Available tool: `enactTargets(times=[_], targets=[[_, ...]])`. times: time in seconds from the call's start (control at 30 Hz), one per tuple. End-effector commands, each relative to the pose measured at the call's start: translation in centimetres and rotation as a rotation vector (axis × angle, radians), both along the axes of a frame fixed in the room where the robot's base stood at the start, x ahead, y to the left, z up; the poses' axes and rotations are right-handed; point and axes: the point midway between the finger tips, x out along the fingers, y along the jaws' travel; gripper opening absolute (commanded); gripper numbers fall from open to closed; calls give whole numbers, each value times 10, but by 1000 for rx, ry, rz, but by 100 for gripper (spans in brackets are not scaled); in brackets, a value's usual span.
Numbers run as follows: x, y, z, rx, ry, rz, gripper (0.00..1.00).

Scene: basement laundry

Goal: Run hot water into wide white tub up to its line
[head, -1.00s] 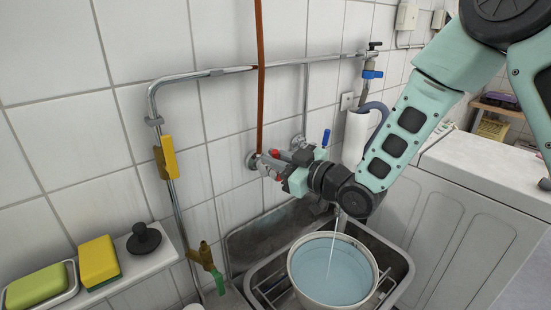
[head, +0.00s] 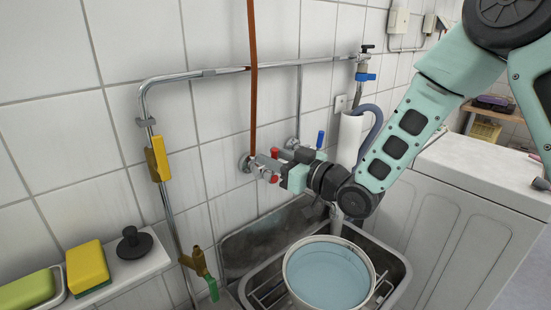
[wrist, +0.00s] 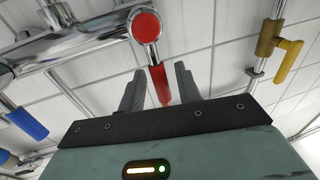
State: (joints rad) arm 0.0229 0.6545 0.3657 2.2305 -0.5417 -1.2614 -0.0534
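The wide white tub (head: 290,280) stands in the metal sink and holds bluish water (head: 328,272). I cannot make out its line. No water stream shows between the spout and the tub. The wall tap has a red-marked hot handle (head: 274,153) on the left and a blue one (head: 322,139) on the right. In the wrist view, the red lever (wrist: 159,84) hangs between the two fingers of my gripper (wrist: 160,92), with a gap on each side. My gripper is open around it. The blue lever (wrist: 27,123) is at the left there.
The metal sink (head: 399,268) has a wire rack under the tub. A soap ledge at left holds a yellow sponge (head: 88,268), a green soap bar (head: 27,290) and a black plug (head: 135,243). Pipes with yellow valves run along the tiled wall. A white washing machine (head: 470,190) stands right.

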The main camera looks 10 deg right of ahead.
Motion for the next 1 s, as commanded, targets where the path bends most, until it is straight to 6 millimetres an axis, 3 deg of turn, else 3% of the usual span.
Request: enactTargets(times=[0.23,0.7,1.0], targets=[[-12,-13,-2,-3,0,-2,34],[-82,-83,-8,-1,0,-3,34],[-84,-89,0,-1,5,5,34]])
